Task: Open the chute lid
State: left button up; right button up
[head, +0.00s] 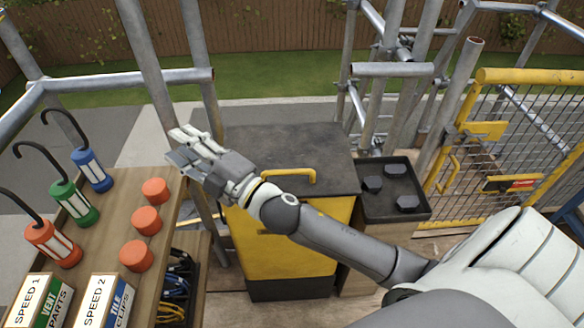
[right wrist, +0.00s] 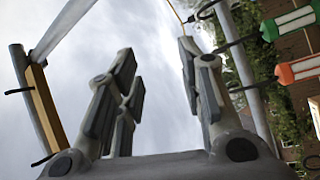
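The chute is a yellow box (head: 285,240) with a dark flat lid (head: 300,145) on top, in the middle of the head view. The lid lies flat and looks closed. A yellow handle (head: 290,176) sits at the lid's front edge. My right forearm crosses in front of the yellow box. In the right wrist view the fingers (right wrist: 160,95) are spread apart with only sky between them. My left gripper is not in view.
A wooden shelf (head: 108,240) at left holds red discs (head: 146,220), hooked lamps in blue (head: 92,170), green and red, and labelled boxes. A black tray (head: 405,208) with dark knobs stands right of the chute. Scaffold poles and a yellow mesh gate (head: 530,75) bound the space.

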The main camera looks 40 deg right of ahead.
jog(key=s+a+r+n+g+y, duration=0.3)
jog(key=a+r+n+g+y, duration=0.2)
jog(key=a+n+y, duration=0.45)
jog(key=s+n+g, duration=0.2)
jog(key=n+g, duration=0.2)
jog(key=n, duration=0.3)
jog(key=n+g+h, duration=0.8)
jog(key=n+h, duration=0.5)
jog(key=h, duration=0.6)
send_near(293, 171)
pick_arm(q)
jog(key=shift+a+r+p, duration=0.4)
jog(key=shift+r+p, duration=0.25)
jog(key=shift+p, duration=0.05)
pick_arm(e)
jog(key=f, duration=0.2)
jog(key=w+f, duration=0.1)
jog(key=f, duration=0.2)
jog(key=d+f, duration=0.1)
jog(key=f, duration=0.2)
jog(key=shift+w+f, duration=0.2)
jog(key=shift+a, duration=0.1)
